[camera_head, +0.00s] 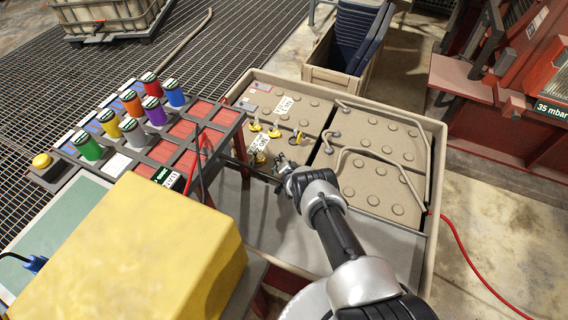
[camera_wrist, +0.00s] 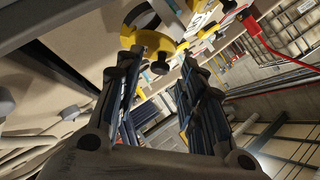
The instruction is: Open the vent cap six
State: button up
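Several round brown caps, one of them a cap (camera_head: 348,192), sit on the tan lids of the battery-like tray (camera_head: 437,150) in the head view. I see no readable number six, so I cannot tell which one is vent cap six. A yellow ring (camera_wrist: 133,36) and a small dark knob (camera_wrist: 160,68) show beyond and between the fingertips; contact is unclear.
A red rack (camera_head: 187,130) with coloured canisters stands left of the tray. A yellow box (camera_head: 140,250) fills the near left. Bent pipes (camera_head: 385,155) cross the tray's right half. A red cable (camera_head: 470,257) runs off right. A crate (camera_head: 340,78) stands behind.

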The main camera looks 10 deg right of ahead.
grip_shut()
dwell(0.3)
jog(key=shift+s+d+f+m+t+y, duration=0.15)
jog(key=shift+s+d+m+t+y, duration=0.2)
jog(key=shift+d+m+t+y, duration=0.2)
jog(key=shift+s+d+t, duration=0.15)
jog(key=shift+d+t, duration=0.1)
jog(key=shift+t, duration=0.1)
grip_release()
